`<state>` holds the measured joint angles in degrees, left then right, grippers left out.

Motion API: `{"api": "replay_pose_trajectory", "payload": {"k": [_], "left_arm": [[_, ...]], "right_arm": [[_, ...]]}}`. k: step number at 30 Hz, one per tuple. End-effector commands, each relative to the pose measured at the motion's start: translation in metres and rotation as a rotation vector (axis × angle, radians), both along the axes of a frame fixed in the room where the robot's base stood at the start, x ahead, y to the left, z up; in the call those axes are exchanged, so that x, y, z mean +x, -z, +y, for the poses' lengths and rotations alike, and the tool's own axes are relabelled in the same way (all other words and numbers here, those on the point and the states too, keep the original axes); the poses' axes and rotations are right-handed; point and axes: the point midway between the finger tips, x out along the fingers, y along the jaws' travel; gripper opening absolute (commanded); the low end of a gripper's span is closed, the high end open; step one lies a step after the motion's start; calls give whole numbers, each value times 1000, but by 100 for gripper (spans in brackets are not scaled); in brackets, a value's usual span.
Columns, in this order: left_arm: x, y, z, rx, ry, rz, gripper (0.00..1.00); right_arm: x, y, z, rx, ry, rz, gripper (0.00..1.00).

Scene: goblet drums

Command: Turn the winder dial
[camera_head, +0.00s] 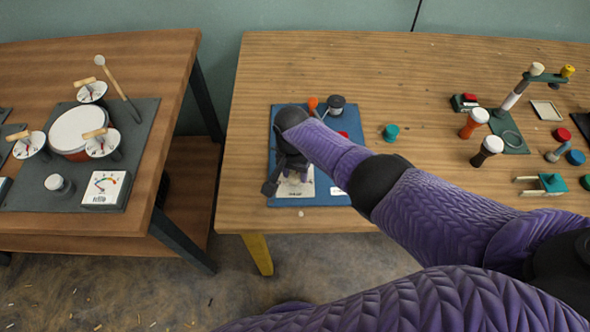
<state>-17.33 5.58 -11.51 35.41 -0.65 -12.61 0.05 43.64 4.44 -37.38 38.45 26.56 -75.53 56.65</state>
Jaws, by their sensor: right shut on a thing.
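A blue board (330,193) lies at the left end of the right-hand table. The winder dial (294,189) appears to be the pale piece on the board's lower left, mostly hidden under my right gripper (284,176). My right gripper points down over it and is shut on it; the dark fingers and my purple arm hide the contact and any marking. The board also bears an orange-topped knob (313,103), a dark-capped post (336,102) and a red piece (343,134), partly behind my arm. My left gripper is not in view.
A teal cylinder (391,132) stands right of the board. Red- and black-bodied drums (476,121) and other small parts stand further right. A separate table (180,60) at left holds a drum with gauges. Bare wood lies behind the board.

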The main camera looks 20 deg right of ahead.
Motion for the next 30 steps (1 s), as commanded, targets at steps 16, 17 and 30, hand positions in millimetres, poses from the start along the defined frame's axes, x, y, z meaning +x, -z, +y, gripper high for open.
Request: {"api": "replay_pose_trajectory", "payload": {"k": [16,17,30], "left_arm": [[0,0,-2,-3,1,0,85],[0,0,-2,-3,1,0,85],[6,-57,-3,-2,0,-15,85]], "right_arm": [[1,0,0,0,-1,-2,82],[1,0,0,0,-1,-2,82],[3,-84,2,0,0,-5,82]]}}
